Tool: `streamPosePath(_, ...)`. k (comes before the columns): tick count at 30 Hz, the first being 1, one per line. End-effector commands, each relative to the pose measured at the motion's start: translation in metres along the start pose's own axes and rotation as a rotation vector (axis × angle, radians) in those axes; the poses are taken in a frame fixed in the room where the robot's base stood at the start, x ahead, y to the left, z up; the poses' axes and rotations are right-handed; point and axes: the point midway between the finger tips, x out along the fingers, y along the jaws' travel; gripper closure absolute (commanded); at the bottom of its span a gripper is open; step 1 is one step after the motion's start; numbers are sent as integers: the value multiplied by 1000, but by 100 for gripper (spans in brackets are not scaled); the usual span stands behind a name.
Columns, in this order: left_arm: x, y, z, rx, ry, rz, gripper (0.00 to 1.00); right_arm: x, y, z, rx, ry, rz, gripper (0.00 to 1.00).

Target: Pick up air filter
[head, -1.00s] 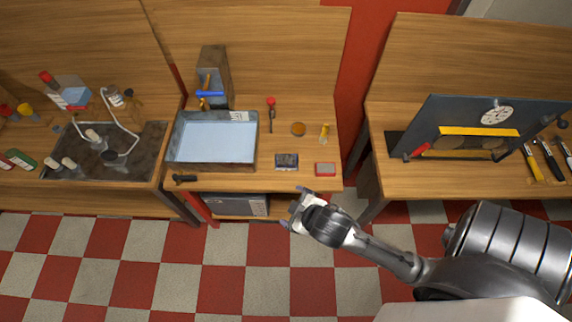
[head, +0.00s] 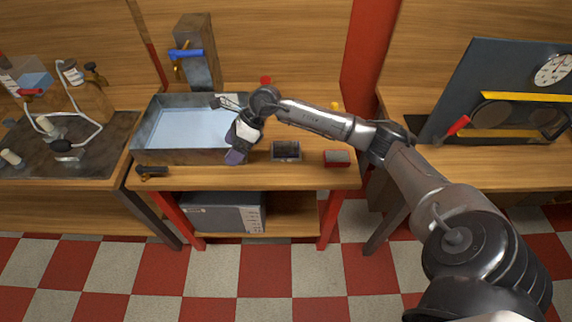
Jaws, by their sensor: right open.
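Two small box-shaped items lie near the front of the middle wooden bench: a dark-framed one with a grey inside (head: 286,151) and a red one with a grey top (head: 337,158). I cannot tell for sure which thing is the air filter. My right gripper (head: 229,130) is open, its fingers spread, over the right side of the metal tray, left of the dark-framed item. It shows nothing between its fingers. My right forearm crosses above the bench behind both items and hides part of the bench top. My left gripper is out of view.
The metal tray (head: 144,140) with a light blue inside fills the bench's left side. A dark-handled tool (head: 152,172) lies at the front edge. A grey block with a blue-handled part (head: 197,50) stands behind. A grey box (head: 212,213) sits on the lower shelf.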

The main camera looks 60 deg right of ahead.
Motion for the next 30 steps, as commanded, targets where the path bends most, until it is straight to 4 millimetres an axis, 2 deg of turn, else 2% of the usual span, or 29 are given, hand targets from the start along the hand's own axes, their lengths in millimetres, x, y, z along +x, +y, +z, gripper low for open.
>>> streamPosePath(1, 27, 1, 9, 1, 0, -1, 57, -6, -29, -27, -17, 105, -65, 4)
streamPosePath(3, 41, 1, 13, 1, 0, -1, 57, -27, -55, -53, -21, 245, -133, 4)
streamPosePath(6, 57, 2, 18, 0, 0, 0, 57, -60, -82, -83, -2, 410, -209, 4)
streamPosePath(10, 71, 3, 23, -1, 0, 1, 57, -95, -101, -110, 43, 559, -269, 4)
streamPosePath(14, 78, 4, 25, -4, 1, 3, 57, -115, -108, -126, 77, 640, -297, 4)
streamPosePath(17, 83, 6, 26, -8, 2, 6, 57, -115, -112, -137, 92, 670, -304, 4)
streamPosePath(24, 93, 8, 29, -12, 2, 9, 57, -87, -123, -164, 95, 678, -305, 4)
streamPosePath(30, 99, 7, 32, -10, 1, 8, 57, -68, -129, -179, 93, 675, -304, 4)
